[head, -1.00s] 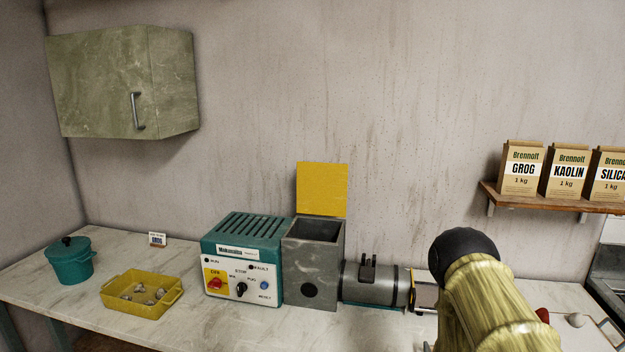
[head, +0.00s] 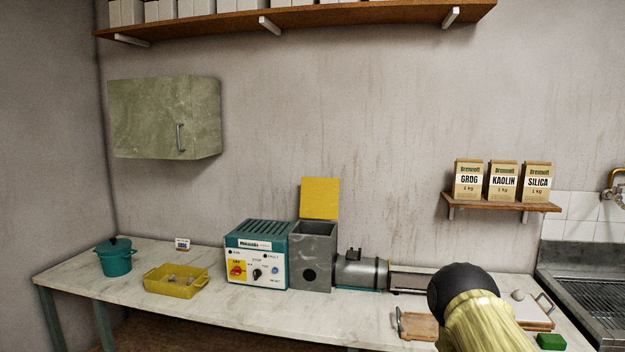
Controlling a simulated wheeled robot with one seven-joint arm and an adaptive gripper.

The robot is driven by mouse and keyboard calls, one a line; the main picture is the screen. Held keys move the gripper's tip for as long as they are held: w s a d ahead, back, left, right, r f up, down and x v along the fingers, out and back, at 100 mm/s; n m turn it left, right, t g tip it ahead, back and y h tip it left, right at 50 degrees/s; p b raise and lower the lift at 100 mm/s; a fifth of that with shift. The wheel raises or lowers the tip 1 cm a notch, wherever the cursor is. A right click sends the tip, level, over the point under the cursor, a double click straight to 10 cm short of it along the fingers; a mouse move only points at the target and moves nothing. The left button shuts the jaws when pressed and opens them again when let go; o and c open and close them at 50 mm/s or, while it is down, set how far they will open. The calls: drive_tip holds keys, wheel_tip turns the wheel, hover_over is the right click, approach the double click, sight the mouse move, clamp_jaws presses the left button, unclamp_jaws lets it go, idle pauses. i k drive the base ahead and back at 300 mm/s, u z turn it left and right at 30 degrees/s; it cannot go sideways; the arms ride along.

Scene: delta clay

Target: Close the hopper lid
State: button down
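The hopper (head: 313,272) is a grey metal box on the worktop, joined to the right side of a teal control unit (head: 256,254). Its yellow lid (head: 320,198) stands upright at the back edge, so the hopper is open at the top. A round dark hole shows in the hopper's front face. My arm shows at the lower right, well to the right of the hopper, as a dark rounded joint and a yellowish link. My gripper is not in view.
A grey barrel (head: 362,273) extends right from the hopper. A yellow tray (head: 176,283) and teal pot (head: 117,258) stand left on the worktop (head: 225,305). A wooden board (head: 418,326) lies near my arm. A wall cabinet (head: 150,118) hangs left; a sink (head: 590,290) is right.

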sight(319, 197)
drive_tip(key=u, duration=0.7)
drive_tip(key=i, duration=1.4)
drive_tip(key=z, duration=0.55)
